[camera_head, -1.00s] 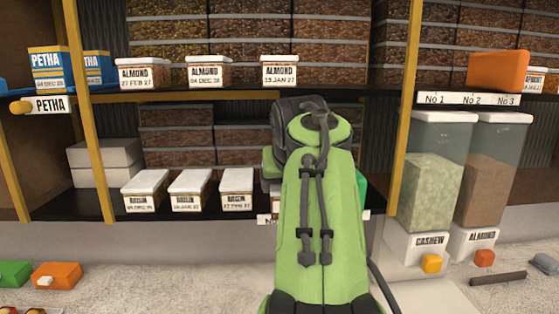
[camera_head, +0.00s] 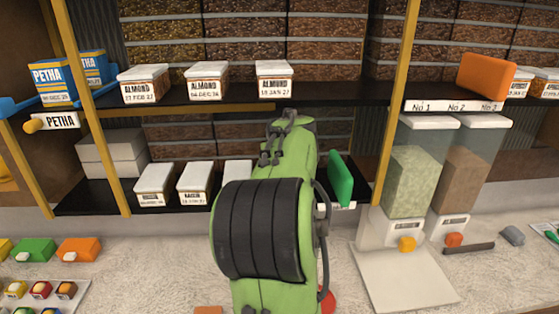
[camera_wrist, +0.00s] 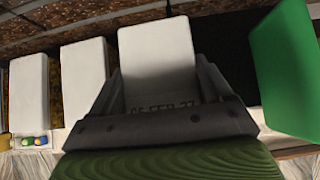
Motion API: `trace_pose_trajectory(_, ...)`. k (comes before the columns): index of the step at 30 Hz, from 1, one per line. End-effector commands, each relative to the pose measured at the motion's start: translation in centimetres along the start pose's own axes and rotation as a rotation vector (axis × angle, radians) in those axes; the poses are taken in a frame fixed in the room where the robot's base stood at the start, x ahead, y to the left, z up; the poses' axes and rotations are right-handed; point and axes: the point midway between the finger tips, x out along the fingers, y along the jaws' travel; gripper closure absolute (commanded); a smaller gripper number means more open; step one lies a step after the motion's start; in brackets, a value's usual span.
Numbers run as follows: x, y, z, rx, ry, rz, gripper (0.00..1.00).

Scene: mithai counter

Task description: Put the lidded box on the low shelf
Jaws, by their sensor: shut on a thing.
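The lidded box (camera_wrist: 158,55) has a white lid and a date label reading 05 FEB 27, partly covered by my gripper. My gripper (camera_wrist: 160,92) is shut on it, with a dark finger on each side. The low shelf (camera_head: 100,196) is the dark lower board, with a row of white-lidded raisin boxes (camera_head: 155,182). In the wrist view the held box is right of two such boxes (camera_wrist: 84,78), with a gap between. I cannot tell whether it touches the shelf. My arm hides the box and gripper in the head view.
A green block (camera_head: 340,178) stands upright on the low shelf, right of the held box; it also shows in the wrist view (camera_wrist: 284,70). Almond boxes (camera_head: 207,80) stand on the upper shelf above. Grey-white boxes (camera_head: 110,155) are stacked at left. Clear dispensers (camera_head: 412,170) stand at right.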

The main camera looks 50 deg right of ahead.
Motion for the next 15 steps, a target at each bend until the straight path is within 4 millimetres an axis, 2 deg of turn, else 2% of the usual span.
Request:
trace_pose_trajectory(1, 0.1, -0.1, 0.9, -0.002, -0.003, -0.004, 0.62)
trace_pose_trajectory(5, 1.3, -0.1, 1.9, -0.001, -0.001, -0.005, 0.62)
trace_pose_trajectory(10, 3.7, 0.1, -0.4, -0.001, 0.001, 0.001, 0.62)
trace_pose_trajectory(15, 4.1, 0.0, -0.7, -0.001, -0.004, 0.000, 0.62)
